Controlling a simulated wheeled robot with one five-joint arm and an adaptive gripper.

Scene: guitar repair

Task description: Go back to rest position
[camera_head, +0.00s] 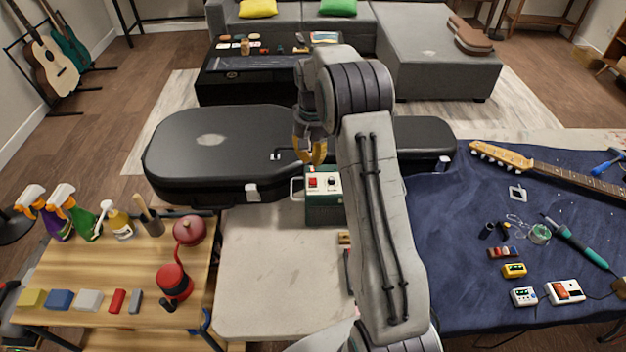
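My gripper (312,150) shows near the middle of the view, at the end of my raised grey arm. Its yellow fingers point down, just above and behind a green box (324,196) with a red switch. The finger gap is small and partly hidden, so I cannot tell whether the fingers are open or shut. No held object is visible between them. My arm hides part of the table and of the guitar case behind it.
A black guitar case (215,150) lies behind the pale table (265,280). At left, a wooden table (100,275) holds spray bottles and coloured blocks. At right, a blue cloth (460,240) carries a guitar neck (540,165), a soldering iron (575,240) and small devices.

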